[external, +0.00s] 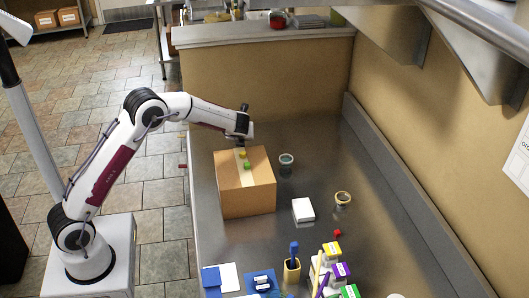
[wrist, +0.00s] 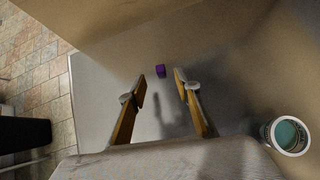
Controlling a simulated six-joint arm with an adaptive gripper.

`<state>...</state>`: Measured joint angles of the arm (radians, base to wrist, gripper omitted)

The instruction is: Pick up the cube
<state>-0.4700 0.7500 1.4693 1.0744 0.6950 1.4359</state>
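A small purple cube (wrist: 160,70) lies on the metal counter in the wrist view, just beyond the fingertips and roughly centred between them. I cannot find the purple cube in the external view. My gripper (wrist: 160,82) is open, with its two fingers apart and nothing between them. In the external view my gripper (external: 241,145) is near the back edge of the cardboard box, and its fingers are hard to make out. A small red cube (external: 337,232) also lies on the counter, to the right and nearer the front.
A white block (external: 303,210) and another roll (external: 343,199) lie nearby. Stationery clutters the front.

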